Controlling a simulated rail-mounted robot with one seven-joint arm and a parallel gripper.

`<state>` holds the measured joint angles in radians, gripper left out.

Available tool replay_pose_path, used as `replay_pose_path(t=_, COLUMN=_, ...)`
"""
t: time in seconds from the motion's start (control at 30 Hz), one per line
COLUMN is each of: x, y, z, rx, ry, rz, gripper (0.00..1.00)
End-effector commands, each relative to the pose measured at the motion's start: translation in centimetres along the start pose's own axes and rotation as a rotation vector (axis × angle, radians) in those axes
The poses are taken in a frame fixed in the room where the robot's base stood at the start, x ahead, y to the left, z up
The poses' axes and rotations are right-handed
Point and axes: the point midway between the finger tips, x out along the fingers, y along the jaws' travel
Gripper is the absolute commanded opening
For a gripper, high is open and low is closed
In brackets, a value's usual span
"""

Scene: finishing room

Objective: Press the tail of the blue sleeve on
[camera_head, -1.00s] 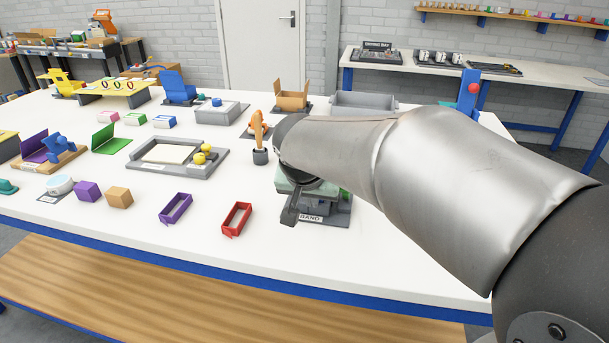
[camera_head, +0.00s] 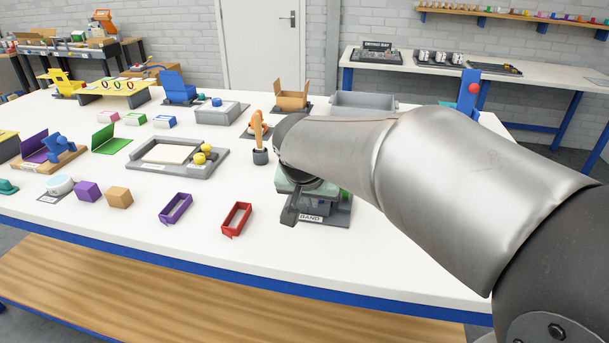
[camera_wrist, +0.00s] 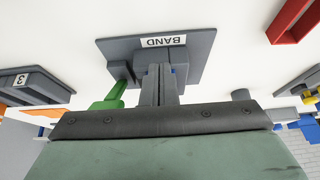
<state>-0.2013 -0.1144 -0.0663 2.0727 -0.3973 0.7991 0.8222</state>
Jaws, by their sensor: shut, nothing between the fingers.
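The grey station plate labelled BAND (camera_head: 332,219) stands near the table's front edge, largely covered by my arm in the head view. It also shows in the wrist view (camera_wrist: 195,58). My gripper (camera_wrist: 159,72) is shut and empty, its two fingers side by side over the station and low among its grey parts. A small blue part (camera_wrist: 181,73), perhaps the blue sleeve, shows just beside the fingers, mostly hidden behind them. I cannot tell whether the fingers touch it or how its tail lies. A green part (camera_wrist: 110,96) is on the fingers' other side.
A red open frame (camera_head: 237,219) and a purple one (camera_head: 176,208) lie left of the station. An orange piece in a dark cup (camera_head: 260,156) stands close behind. A grey bin (camera_head: 362,103) is farther back. The front table strip is clear.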

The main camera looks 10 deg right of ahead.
Motion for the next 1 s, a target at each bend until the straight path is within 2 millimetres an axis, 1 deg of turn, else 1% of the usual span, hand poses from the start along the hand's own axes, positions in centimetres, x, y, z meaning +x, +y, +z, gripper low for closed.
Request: replay_pose_path(t=1.0, x=0.46, y=0.00, z=-0.86, rx=0.000, ry=0.000, rz=0.000, gripper=0.00)
